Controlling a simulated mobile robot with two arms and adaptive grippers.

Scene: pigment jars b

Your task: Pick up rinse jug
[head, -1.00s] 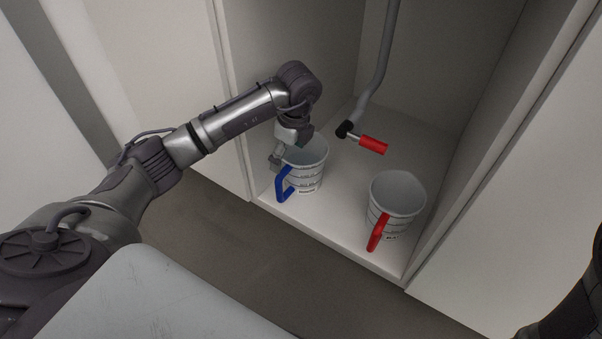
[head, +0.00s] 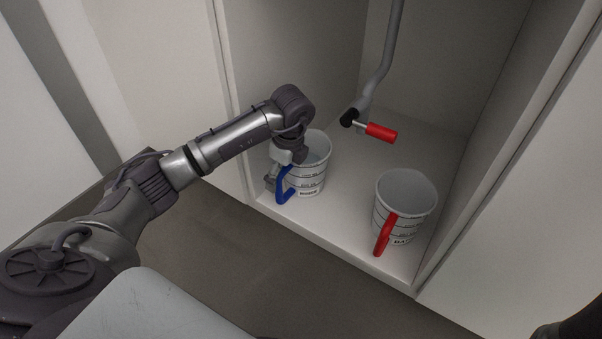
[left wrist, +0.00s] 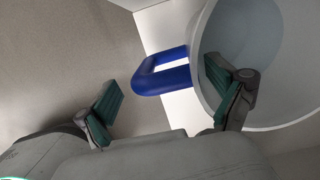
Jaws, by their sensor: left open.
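A white jug with a blue handle (head: 312,178) stands upright at the cabinet's front left. Its blue handle (left wrist: 160,76) also shows in the left wrist view, pointing left from the rim. My left gripper (head: 283,170) is at this jug, open. In the left wrist view, one finger is left of the handle and the other overlaps the jug's mouth; the handle lies between them, slightly beyond the tips. Contact cannot be told. A second white jug with a red handle (head: 404,205) stands upright at the front right. I cannot read which label says rinse.
A grey pipe (head: 382,62) comes down at the back, with a red-handled valve (head: 380,132) between and behind the jugs. The cabinet walls close in left and right. The cabinet floor (head: 345,205) is clear between the jugs.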

